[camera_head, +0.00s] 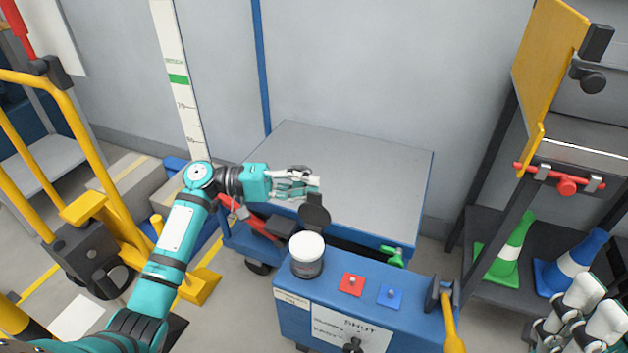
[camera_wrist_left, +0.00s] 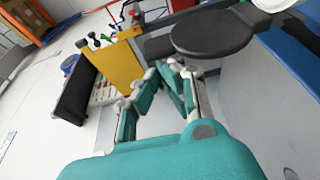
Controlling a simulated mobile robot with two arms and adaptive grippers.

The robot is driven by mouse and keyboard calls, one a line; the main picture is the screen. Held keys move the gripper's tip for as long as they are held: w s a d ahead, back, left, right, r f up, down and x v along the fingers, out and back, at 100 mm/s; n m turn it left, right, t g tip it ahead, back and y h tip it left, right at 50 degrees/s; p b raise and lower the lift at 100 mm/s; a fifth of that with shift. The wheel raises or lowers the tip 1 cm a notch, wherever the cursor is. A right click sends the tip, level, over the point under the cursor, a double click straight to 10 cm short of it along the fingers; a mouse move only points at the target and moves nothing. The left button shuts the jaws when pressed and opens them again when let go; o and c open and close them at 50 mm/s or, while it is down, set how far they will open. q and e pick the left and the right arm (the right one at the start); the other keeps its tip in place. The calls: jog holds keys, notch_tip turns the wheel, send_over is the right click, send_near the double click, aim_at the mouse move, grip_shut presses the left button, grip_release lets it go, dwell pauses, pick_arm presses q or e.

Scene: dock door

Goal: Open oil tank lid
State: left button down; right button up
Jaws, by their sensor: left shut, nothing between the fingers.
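The oil tank is a short dark cylinder with a white round top (camera_head: 307,247), on the left end of the blue cabinet's top. Its black round lid (camera_head: 314,213) stands raised behind the white top, tilted up and off it. In the left wrist view the lid (camera_wrist_left: 212,34) is a large dark disc, with a bit of the white top (camera_wrist_left: 275,4) at the upper right. My left gripper (camera_head: 312,187) is shut and empty, just behind the lid; I cannot tell whether it touches. My right gripper (camera_head: 590,312) is at the lower right corner, partly cut off.
The blue cabinet (camera_head: 420,277) also bears a red switch plate (camera_head: 351,285), a blue one (camera_head: 390,294) and a yellow-handled lever (camera_head: 450,320). A grey-topped cart (camera_head: 370,170) stands behind. Green (camera_head: 512,255) and blue (camera_head: 575,268) cones sit on the right shelf.

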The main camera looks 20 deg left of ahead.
pick_arm(q)
jog(key=v, duration=1.2)
jog(key=shift+f, duration=0.1)
